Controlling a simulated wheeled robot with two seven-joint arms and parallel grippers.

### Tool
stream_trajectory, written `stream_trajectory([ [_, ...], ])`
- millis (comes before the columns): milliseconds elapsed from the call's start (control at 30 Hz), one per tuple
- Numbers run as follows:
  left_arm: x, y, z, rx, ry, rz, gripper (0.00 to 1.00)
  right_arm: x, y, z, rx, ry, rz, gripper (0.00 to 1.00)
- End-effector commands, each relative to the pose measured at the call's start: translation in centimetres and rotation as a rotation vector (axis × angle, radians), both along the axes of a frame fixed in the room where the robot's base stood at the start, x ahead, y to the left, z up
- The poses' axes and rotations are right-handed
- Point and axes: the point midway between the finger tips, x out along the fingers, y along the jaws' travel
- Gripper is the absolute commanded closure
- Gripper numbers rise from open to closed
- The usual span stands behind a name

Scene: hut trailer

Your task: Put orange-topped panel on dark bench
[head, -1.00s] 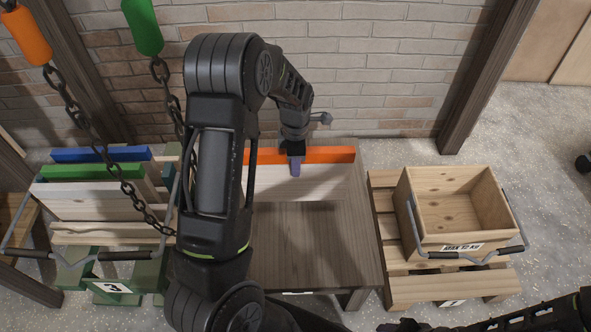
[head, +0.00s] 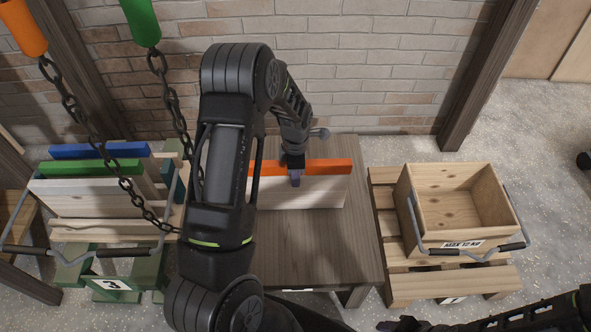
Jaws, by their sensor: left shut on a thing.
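The orange-topped panel (head: 315,192) is a pale wooden board with an orange upper edge. It stands upright over the dark bench (head: 310,255), towards the back half of the top. Its lower edge looks at or very near the bench surface; contact is hard to tell. My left gripper (head: 296,177) is shut on the orange edge from above. My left arm hides the panel's left part. My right gripper (head: 400,325) shows only in part at the bottom edge, and its jaws are unclear.
At left, a green stand (head: 115,292) carries a rack with a blue-topped panel (head: 98,151) and a green-topped panel (head: 90,167). Chains (head: 120,180) hang in front. At right, an empty wooden crate (head: 460,215) sits on a pallet (head: 450,285). The bench front is clear.

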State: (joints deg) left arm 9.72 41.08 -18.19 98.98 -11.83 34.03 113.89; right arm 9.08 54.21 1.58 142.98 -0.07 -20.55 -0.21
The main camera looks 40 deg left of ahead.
Motion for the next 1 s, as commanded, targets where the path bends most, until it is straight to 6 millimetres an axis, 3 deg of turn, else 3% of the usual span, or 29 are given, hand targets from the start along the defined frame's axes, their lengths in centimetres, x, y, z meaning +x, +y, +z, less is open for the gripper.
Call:
stream_trajectory([
  [367, 0.17, 0.02, -0.19, 0.001, -0.004, -0.001, 1.0, -0.01, 0.0, -0.24, 0.0, 0.0, 0.0, 0.5],
  [400, 0.03, 0.0, -0.25, 0.001, -0.001, -0.001, 0.73, 0.0, 0.0, -0.17, 0.0, 0.0, 0.0, 0.5],
  [633, 0.03, 0.0, -0.22, 0.0, 0.0, -0.001, 0.54, -0.01, 0.0, -0.15, 0.0, 0.0, 0.0, 0.5],
  [1000, 0.07, 0.0, 0.34, 0.0, -0.002, -0.001, 0.54, 0.0, -0.01, 0.13, 0.0, 0.0, 0.0, 0.5],
])
